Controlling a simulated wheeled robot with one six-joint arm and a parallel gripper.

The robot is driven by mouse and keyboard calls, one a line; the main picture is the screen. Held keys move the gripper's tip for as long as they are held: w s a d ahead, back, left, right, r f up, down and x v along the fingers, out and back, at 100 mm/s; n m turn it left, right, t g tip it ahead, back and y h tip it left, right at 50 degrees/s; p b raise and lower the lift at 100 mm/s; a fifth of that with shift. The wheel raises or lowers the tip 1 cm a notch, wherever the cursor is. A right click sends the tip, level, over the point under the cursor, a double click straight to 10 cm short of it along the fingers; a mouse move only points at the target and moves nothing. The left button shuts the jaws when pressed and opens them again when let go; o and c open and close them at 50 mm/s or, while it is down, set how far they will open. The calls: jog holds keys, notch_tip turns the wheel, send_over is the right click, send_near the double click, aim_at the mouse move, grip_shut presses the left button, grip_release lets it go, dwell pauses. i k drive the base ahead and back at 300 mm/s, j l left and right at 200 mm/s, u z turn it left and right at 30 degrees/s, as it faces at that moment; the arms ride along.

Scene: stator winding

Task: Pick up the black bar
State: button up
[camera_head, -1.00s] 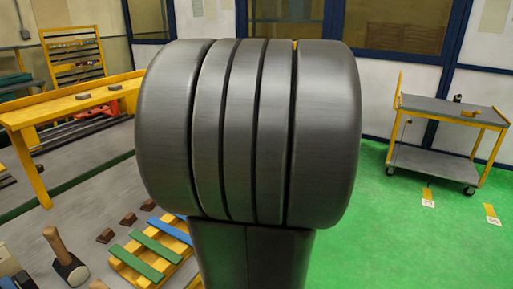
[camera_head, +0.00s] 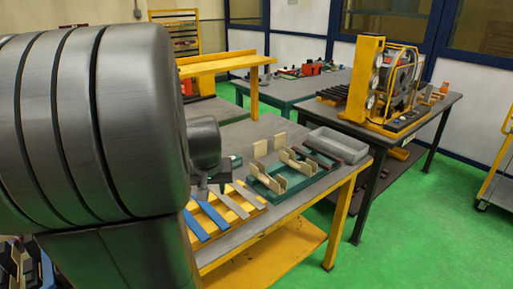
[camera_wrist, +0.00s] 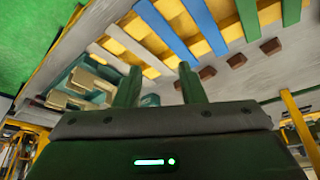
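My gripper (camera_wrist: 160,85) shows in the wrist view with its two dark green fingers apart and nothing between them. In the head view it is partly hidden by my arm, above the left part of the grey workbench (camera_head: 240,140). A thin dark bar (camera_head: 316,160) lies on that bench between a green fixture and a grey tray, to the right of my gripper. Several dark bars (camera_head: 336,97) also lie on the farther table. I cannot tell which is the black bar of the task.
A yellow pallet (camera_head: 246,199) with blue and grey strips lies below my gripper. The green fixture (camera_head: 262,182) holds upright beige plates. The grey tray (camera_head: 338,144) stands at the bench's right end. Brown blocks (camera_wrist: 237,60) show in the wrist view. Green floor lies open beyond the bench.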

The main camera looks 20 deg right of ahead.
aim_at(325, 166)
jog(key=l+u, duration=0.25)
jog(key=l, duration=0.35)
jog(key=l+u, duration=0.3)
jog(key=l, duration=0.35)
jog(key=l+u, duration=0.25)
jog(key=l, duration=0.35)
jog(key=k+l+u, duration=0.25)
jog(key=l, duration=0.3)
jog(key=k+l, duration=0.1)
jog(key=l, duration=0.75)
jog(key=k+l, duration=0.15)
jog(key=l, duration=0.25)
